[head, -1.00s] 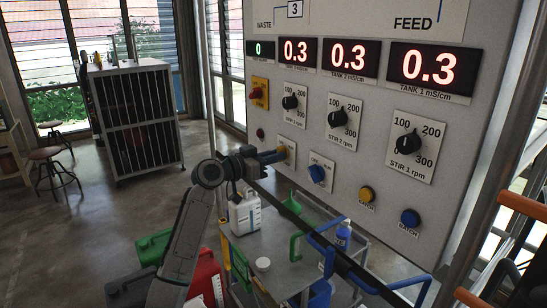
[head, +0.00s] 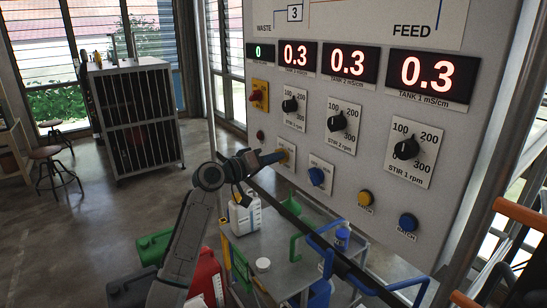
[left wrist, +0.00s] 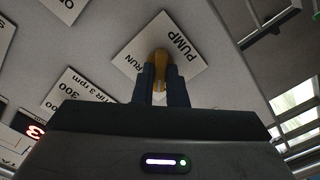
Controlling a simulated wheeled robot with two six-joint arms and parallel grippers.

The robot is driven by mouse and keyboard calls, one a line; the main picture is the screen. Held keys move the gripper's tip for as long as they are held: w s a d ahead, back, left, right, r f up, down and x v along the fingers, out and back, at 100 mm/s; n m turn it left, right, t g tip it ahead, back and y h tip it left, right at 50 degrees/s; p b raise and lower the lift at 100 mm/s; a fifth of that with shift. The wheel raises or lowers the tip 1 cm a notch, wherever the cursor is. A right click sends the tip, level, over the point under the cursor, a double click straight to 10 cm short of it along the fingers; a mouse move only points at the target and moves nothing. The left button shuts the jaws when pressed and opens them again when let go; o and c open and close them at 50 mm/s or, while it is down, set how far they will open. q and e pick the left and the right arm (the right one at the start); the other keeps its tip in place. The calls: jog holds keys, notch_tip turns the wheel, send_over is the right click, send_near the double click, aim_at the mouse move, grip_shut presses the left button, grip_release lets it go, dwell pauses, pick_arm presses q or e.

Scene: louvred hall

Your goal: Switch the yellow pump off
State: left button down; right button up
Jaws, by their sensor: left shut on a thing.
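The yellow pump knob (head: 283,156) sits on a white plate low on the left part of the grey panel. In the left wrist view the yellow knob (left wrist: 160,58) stands on the plate (left wrist: 140,48), marked PUMP and RUN. My left gripper (head: 272,158) is at the panel, its two dark fingers (left wrist: 161,82) on either side of the knob and shut on it. The fingers hide part of the knob, and I cannot tell which mark it points to. My right gripper is not in view.
A blue knob (head: 317,176) is close by at the lower right. A red switch (head: 257,95) is above. Black stir dials (head: 337,122) and lit displays (head: 348,64) fill the panel. A cart (head: 285,250) with a white jug (head: 245,214) stands below.

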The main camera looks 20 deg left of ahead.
pick_arm(q)
jog(key=shift+n, duration=0.3)
jog(key=c, duration=1.5)
grip_release()
jog(key=shift+o, duration=0.2)
jog(key=b+v, duration=0.4)
jog(key=v, duration=0.7)
jog(key=shift+b, duration=0.35)
jog(key=shift+w, duration=0.1)
